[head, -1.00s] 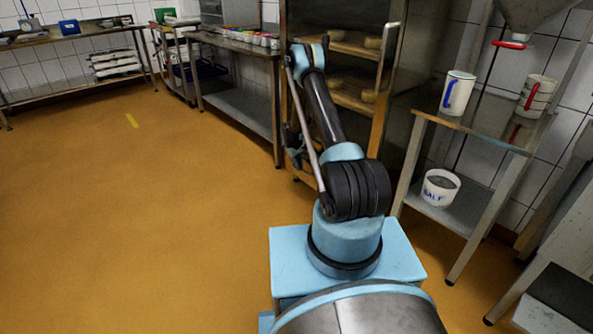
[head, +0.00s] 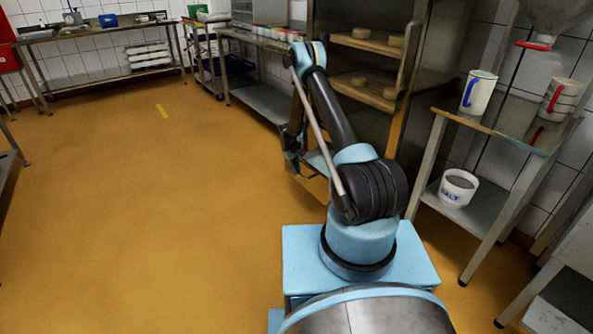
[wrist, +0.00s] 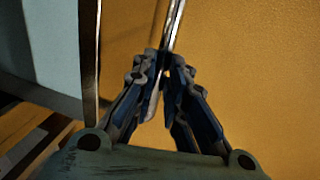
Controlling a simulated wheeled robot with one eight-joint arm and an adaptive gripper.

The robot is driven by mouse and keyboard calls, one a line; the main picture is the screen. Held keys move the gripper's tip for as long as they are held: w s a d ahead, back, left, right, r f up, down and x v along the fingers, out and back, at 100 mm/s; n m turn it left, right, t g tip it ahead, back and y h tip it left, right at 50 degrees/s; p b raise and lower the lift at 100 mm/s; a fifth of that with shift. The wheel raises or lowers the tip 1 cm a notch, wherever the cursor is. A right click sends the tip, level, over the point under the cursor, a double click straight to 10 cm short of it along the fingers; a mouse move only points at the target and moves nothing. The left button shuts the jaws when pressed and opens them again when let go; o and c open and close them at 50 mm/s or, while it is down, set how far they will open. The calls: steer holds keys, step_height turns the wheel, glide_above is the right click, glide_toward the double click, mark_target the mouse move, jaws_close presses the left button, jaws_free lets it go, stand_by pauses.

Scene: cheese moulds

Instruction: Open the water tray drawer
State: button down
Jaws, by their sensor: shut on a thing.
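The water tray drawer appears to be the pale flat surface (head: 318,162) low at the foot of the tall cabinet, partly hidden by my arm. In the wrist view a pale blue-grey surface (wrist: 50,45), probably its inside, lies on the left behind a thin upright-looking edge (wrist: 90,60). My gripper (wrist: 165,68) is shut on a shiny metal bar (wrist: 173,25), which looks like the drawer's handle. In the head view my gripper (head: 291,168) is low in front of the cabinet, small and dark.
The cabinet (head: 422,95) stands open, with cheeses on wooden shelves (head: 360,87). A side table (head: 500,130) with jugs and a salt tub (head: 458,188) stands to the right. A steel table (head: 262,95) is behind left. The orange floor (head: 150,220) is clear on the left.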

steer(key=shift+w+a, duration=0.25)
steer(key=shift+a, duration=0.1)
steer(key=c, duration=1.6)
jaws_free()
steer(key=shift+d, duration=0.1)
steer(key=shift+r, duration=0.45)
step_height(320, 180, up, 11)
steer(key=s+a, duration=0.1)
steer(key=a, duration=0.1)
steer(key=shift+s, duration=0.15)
steer(key=shift+f, duration=0.15)
